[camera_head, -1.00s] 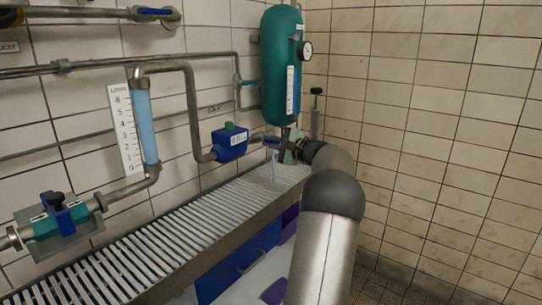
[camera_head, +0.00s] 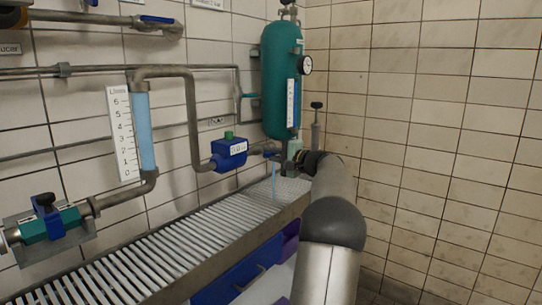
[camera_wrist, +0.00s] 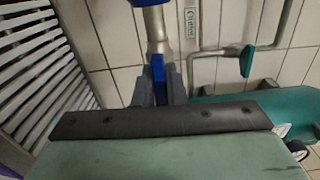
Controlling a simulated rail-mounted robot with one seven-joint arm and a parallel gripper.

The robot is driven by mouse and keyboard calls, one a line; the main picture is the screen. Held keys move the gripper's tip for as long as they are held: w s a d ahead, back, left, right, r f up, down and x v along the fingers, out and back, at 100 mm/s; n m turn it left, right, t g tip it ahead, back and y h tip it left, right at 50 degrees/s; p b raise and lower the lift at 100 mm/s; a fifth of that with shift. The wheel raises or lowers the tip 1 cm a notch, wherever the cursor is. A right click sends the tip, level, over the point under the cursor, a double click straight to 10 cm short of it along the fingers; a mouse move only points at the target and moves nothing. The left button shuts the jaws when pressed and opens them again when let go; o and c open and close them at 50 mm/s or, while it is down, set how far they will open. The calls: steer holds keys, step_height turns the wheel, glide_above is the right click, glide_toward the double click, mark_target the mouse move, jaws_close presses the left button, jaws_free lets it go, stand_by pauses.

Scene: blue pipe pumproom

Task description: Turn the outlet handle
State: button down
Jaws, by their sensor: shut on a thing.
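The blue outlet handle (camera_wrist: 158,68) sits between the dark fingers of my gripper (camera_wrist: 158,85) in the wrist view, below a metal pipe (camera_wrist: 156,28). My gripper is shut on it. A label reading "Outlet" (camera_wrist: 190,22) is on the tiled wall beside the pipe. In the head view the handle (camera_head: 271,154) shows as a small blue piece at the pipe end near the foot of the green tank (camera_head: 280,85). My gripper (camera_head: 284,156) is there too, its fingers mostly hidden. A thin light-blue stream (camera_head: 274,178) hangs below the outlet.
A blue flow meter (camera_head: 229,153) is on the pipe left of the outlet. A slatted metal grate (camera_head: 190,245) runs below. A level gauge (camera_head: 146,130) and a blue-handled valve (camera_head: 48,218) are further left. The tank stands close to the tiled corner.

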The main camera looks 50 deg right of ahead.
steer(key=c, duration=1.5)
jaws_free()
steer(key=shift+s, duration=0.15)
steer(key=s+p, duration=0.2)
steer(key=s, duration=1.5)
steer(key=shift+s+d, duration=0.15)
